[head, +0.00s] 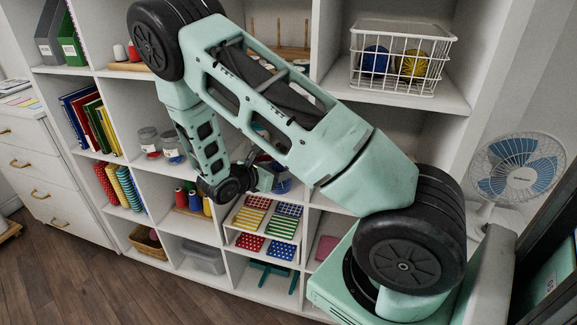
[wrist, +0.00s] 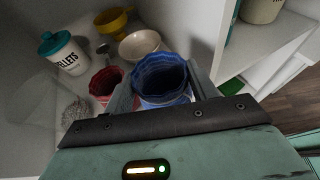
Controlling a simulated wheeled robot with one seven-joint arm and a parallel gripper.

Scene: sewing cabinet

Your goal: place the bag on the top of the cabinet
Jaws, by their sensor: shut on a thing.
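My gripper (wrist: 163,88) is shut on a blue, open-topped thing with a wavy rim (wrist: 160,76), which may be the bag. One finger is on each side of it. It stands upright in a shelf compartment; I cannot tell whether it touches the shelf. In the head view my gripper (head: 262,180) is at the middle of the white cabinet (head: 221,179), with a bit of the blue thing (head: 281,184) showing beside it. My arm hides much of that compartment. The top of the cabinet is out of view.
Compartment walls bound both sides. In the head view, a wire basket (head: 402,60) and a fan (head: 515,168) are at right.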

